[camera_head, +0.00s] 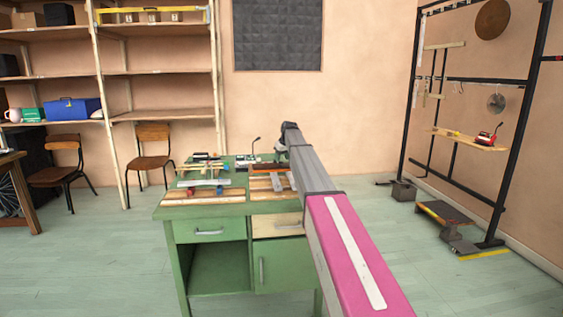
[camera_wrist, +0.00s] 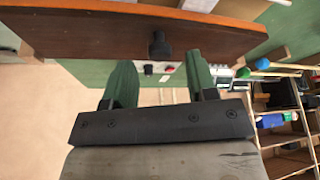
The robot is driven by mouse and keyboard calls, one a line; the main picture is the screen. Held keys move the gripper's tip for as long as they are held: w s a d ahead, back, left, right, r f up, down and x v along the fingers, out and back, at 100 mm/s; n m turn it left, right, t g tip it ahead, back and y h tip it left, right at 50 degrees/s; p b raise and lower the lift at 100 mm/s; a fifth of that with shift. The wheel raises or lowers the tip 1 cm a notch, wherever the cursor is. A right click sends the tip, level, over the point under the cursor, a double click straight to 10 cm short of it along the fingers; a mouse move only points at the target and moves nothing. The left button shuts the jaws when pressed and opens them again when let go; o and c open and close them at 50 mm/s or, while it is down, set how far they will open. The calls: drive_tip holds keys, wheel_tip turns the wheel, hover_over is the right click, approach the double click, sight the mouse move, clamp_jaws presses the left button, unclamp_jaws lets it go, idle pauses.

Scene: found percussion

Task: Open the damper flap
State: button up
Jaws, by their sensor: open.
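In the wrist view, a dark brown wooden panel (camera_wrist: 90,36) with an orange edge crosses the top, and a black knob (camera_wrist: 160,46) sticks out from it. It looks like the damper flap, though I cannot tell for sure. My gripper (camera_wrist: 157,70) is open and empty, its two green fingers apart. The knob shows beyond the fingertips, roughly in line with the gap; I see no contact. In the head view, an orange-brown strip (camera_head: 268,167) lies on the green desk (camera_head: 207,215), partly behind my arm. My gripper is hidden there.
Wooden bars and small parts (camera_head: 206,190) cover the desk's left top. Chairs (camera_head: 153,156) and shelves (camera_head: 160,85) stand behind left. A black rack (camera_head: 470,80) stands right. Floor between desk and rack looks clear.

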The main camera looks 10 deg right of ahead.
drive_tip(key=shift+x, duration=1)
clamp_jaws()
drive_tip(key=shift+w+r+g, duration=0.4)
drive_tip(key=shift+w+g, duration=0.1)
drive_tip(key=shift+g, duration=0.3)
drive_tip(key=shift+w+r+g, duration=0.4)
drive_tip(key=shift+w+g, duration=0.1)
drive_tip(key=shift+g, duration=0.3)
drive_tip(key=shift+w+r+g, duration=0.25)
drive_tip(key=shift+w+g, duration=0.05)
drive_tip(key=shift+g, duration=0.45)
drive_tip(key=shift+w+r+g, duration=0.25)
drive_tip(key=shift+w+g, duration=0.1)
drive_tip(key=shift+g, duration=0.4)
